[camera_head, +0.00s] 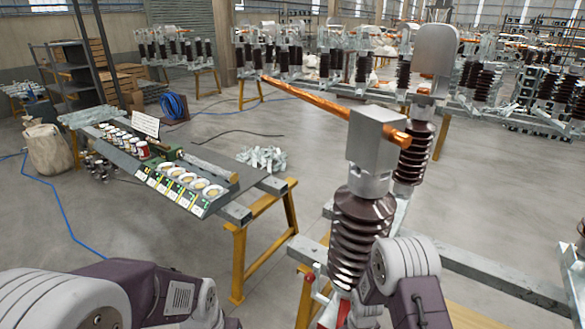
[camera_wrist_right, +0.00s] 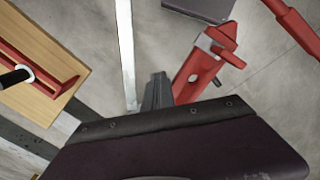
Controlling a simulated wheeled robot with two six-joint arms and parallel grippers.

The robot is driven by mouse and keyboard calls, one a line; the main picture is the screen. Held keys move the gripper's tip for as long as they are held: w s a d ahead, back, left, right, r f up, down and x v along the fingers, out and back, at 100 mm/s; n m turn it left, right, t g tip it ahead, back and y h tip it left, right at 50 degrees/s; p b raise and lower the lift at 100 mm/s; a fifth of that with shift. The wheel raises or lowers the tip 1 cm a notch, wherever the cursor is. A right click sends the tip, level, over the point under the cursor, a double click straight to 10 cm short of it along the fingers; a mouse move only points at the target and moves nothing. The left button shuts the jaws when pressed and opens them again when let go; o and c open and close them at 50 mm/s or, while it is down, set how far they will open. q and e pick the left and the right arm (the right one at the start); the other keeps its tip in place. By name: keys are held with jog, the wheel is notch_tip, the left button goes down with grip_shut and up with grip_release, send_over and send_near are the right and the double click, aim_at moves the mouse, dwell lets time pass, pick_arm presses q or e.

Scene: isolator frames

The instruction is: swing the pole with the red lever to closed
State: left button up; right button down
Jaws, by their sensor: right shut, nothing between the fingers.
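A pole with a ribbed brown insulator (camera_head: 360,235) and a grey head (camera_head: 372,150) stands in front of me in the head view. Its copper arm (camera_head: 310,97) points away to the upper left, its far end in free air. A red part (camera_head: 311,277) shows low beside this pole. In the right wrist view a red lever-like bar (camera_wrist_right: 190,80) with a grey fitting slants up right. My right gripper (camera_wrist_right: 157,80) is shut and empty, just left of this bar; I cannot tell whether they touch. My left gripper is out of view; only arm links show.
A second pole with a grey cap (camera_head: 437,50) stands behind right. A bench (camera_head: 215,205) with cups is at the left. The right wrist view shows another red bar (camera_wrist_right: 292,22) and a red bracket (camera_wrist_right: 50,88) on wood. Grey floor is open between bench and poles.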

jog(key=shift+a, duration=0.8)
jog(key=shift+w+a, duration=0.2)
jog(key=shift+a, duration=0.55)
jog(key=shift+w+a, duration=0.15)
jog(key=shift+a, duration=0.55)
jog(key=shift+w+a+b, duration=0.2)
jog(key=shift+w+a, duration=0.05)
jog(key=shift+a, duration=0.5)
jog(key=shift+w+a+b, duration=0.15)
jog(key=shift+w+a, duration=0.1)
jog(key=shift+a, duration=0.45)
